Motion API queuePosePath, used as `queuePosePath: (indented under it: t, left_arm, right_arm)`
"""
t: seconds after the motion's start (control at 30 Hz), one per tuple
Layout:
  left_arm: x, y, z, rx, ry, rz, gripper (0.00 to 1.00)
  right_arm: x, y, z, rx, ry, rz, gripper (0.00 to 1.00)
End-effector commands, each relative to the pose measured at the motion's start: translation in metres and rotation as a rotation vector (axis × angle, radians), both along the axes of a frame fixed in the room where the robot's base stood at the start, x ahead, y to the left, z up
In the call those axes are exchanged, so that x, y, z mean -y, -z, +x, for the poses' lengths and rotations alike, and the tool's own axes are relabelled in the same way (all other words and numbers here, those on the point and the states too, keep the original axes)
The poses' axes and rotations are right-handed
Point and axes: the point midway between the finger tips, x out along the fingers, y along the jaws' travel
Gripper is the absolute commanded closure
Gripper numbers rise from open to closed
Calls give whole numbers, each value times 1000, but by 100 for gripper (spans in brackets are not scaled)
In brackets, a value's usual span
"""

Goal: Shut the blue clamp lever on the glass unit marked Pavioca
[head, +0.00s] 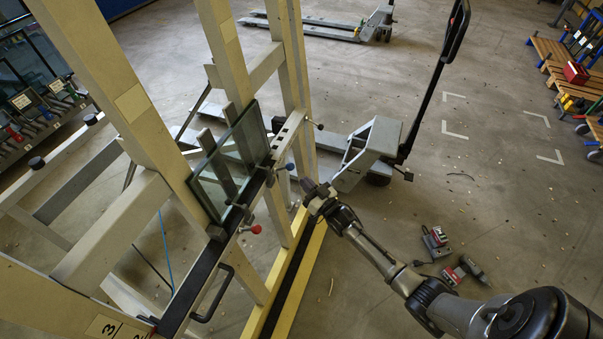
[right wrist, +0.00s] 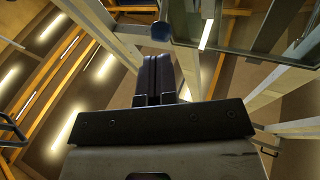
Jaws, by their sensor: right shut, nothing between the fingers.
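The glass unit (head: 230,165) stands tilted on the beige frame in the head view, and glass (right wrist: 265,30) shows at the upper right of the right wrist view. No Pavioca marking is readable. The blue knob of the clamp lever (head: 289,167) sticks out from the right end of the rail below the glass. The blue knob (right wrist: 160,31) also shows just beyond my fingertips in the right wrist view. My right gripper (head: 312,188) is shut and empty, close to the right of the blue knob; contact cannot be told. My left gripper is not in view.
A red-knobbed lever (head: 256,229) sits lower left on the same rail, above a black handle (head: 214,295). Beige posts (head: 128,100) and a yellow beam (head: 296,270) surround the rail. A grey pallet truck (head: 370,150) stands behind; power tools (head: 465,268) lie on the floor.

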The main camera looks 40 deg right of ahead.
Motion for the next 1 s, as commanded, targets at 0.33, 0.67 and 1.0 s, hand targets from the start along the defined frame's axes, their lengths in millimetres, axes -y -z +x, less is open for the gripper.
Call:
queuePosePath:
  t: [0.33, 0.67, 1.0]
  left_arm:
    - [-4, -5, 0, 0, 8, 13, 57]
    - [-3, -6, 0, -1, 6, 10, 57]
    - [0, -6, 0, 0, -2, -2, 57]
  right_arm:
    - [-5, 13, -66, 0, 0, 0, 100]
    - [-7, 18, -92, 2, 0, 0, 100]
    - [-7, 19, -93, -2, 4, -17, 100]
